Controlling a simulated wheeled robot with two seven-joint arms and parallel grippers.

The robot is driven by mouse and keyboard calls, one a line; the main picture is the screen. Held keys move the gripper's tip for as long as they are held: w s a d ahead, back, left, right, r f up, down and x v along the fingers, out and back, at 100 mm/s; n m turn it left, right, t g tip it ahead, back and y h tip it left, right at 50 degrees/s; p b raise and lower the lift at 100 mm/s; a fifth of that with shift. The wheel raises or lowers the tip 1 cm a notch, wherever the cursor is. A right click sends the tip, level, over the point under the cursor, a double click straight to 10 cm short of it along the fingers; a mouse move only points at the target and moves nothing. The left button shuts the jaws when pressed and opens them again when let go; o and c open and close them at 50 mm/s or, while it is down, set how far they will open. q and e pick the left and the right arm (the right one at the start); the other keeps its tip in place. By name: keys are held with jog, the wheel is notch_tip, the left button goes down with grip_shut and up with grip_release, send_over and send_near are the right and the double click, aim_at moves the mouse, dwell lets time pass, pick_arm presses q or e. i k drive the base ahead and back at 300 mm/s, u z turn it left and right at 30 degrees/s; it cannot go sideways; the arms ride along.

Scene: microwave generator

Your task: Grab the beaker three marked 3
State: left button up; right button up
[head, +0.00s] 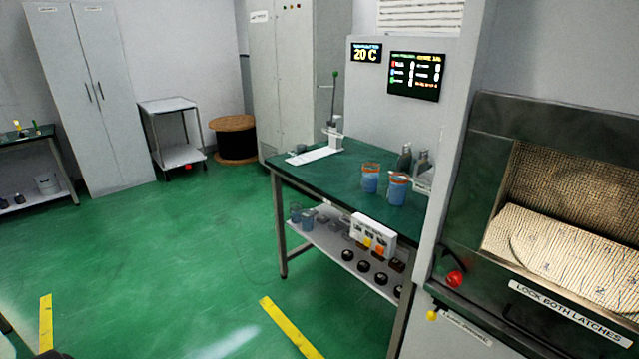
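Two beakers with blue contents and orange bands near the top stand upright on the green-topped table (325,176). One is the left beaker (370,182), and the other is the right beaker (398,192), slightly nearer. No number is readable on either, so I cannot tell which is marked 3. Small bluish vessels (296,214) stand on the table's lower shelf, too small to read. Neither gripper can be made out. Dark shapes at the bottom left edge are too cut off to identify.
A large mesh-windowed chamber (480,130) labelled "LOCK BOTH LATCHES" stands at the right, beside the table. A stand (332,130) and dark bottles (405,157) share the tabletop. A trolley (168,105) and cable drum (235,125) stand behind. Green floor (170,250) is clear at left.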

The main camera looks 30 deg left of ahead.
aim_at(370, 170)
jog(key=u, duration=1.85)
jog(key=i, duration=5.4)
jog(key=z, duration=4.45)
